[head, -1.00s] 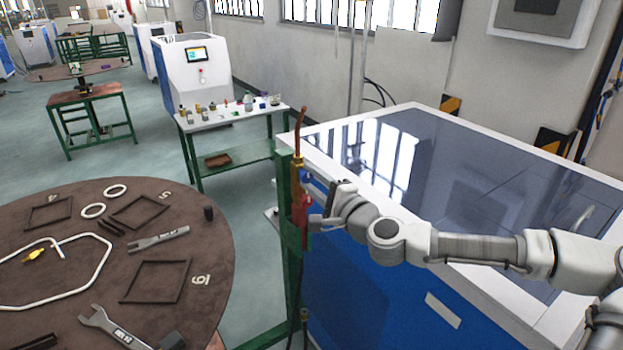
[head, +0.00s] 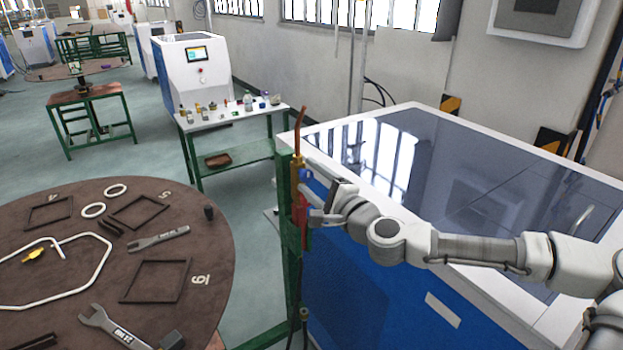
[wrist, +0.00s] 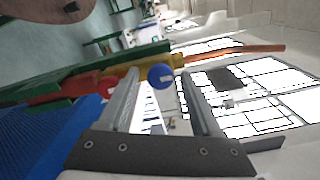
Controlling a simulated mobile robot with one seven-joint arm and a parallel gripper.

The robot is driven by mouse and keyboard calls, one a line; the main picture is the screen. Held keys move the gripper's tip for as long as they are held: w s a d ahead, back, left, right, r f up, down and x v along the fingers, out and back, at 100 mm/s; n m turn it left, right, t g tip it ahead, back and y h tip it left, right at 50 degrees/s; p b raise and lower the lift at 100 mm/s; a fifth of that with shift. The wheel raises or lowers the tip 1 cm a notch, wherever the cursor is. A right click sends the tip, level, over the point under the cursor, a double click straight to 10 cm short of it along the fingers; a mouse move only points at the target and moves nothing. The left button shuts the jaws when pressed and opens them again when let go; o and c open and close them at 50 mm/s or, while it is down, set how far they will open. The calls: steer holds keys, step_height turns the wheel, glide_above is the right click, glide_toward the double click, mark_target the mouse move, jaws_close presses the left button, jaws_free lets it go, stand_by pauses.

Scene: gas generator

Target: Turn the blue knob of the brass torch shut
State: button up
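The brass torch (head: 296,172) hangs upright on a green post, with a copper tip at its top and a red handle below. Its blue knob (head: 305,175) faces right, toward my gripper (head: 322,205). In the wrist view the blue knob (wrist: 161,76) shows between my two fingers, near the level of their tips. The fingers (wrist: 160,88) are apart, with clear space on either side of the knob. The torch body (wrist: 120,73) runs behind the knob and the fingertips. I cannot tell whether a fingertip touches the torch.
A blue and white cabinet with a glossy top (head: 400,160) stands right beside the torch, under my arm. The green post (head: 285,215) holds the torch. A round brown table (head: 60,250) with wrenches and frames is at the left. A small bench (head: 235,115) stands behind.

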steer(key=b+v, duration=1.1)
steer(key=v, duration=0.6)
steer(key=shift+b, duration=0.3)
steer(key=shift+s+d, duration=0.15)
stand_by(0.4)
